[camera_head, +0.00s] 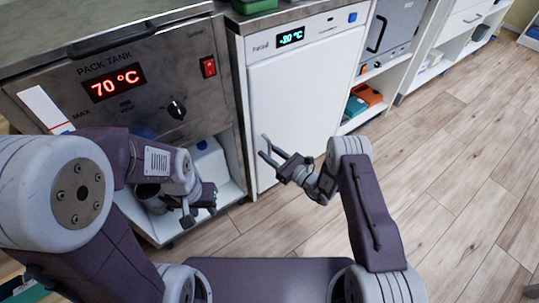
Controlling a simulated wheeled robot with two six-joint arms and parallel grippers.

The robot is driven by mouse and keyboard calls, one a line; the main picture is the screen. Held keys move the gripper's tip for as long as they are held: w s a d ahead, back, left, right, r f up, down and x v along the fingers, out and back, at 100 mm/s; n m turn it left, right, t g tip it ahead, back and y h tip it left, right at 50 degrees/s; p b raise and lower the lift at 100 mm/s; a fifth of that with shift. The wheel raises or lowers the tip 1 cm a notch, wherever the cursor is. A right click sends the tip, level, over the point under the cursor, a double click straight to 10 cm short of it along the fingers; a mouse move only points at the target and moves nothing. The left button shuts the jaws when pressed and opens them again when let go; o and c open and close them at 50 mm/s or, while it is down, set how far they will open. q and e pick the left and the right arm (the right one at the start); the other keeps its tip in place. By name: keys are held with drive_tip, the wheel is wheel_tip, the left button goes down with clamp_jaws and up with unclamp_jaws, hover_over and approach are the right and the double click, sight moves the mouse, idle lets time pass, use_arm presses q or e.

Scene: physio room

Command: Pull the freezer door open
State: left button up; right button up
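The freezer is a white cabinet with a blue "-20 °C" display (290,38) on its top panel. Its plain white door (305,95) looks shut, and I cannot make out a handle on it. My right gripper (264,147) is in front of the door's lower left part, fingers parted and empty, pointing left. I cannot tell whether it touches the door. My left gripper (200,214) hangs low in front of the pack tank's lower shelf, left of the freezer, fingers apart and empty.
The pack tank (140,90) with a red "70 °C" display stands left of the freezer. To the right is a shelf unit with a grey box (393,30) and an orange item (367,94). Wooden floor (450,180) in front and to the right is clear.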

clamp_jaws()
idle(1.4)
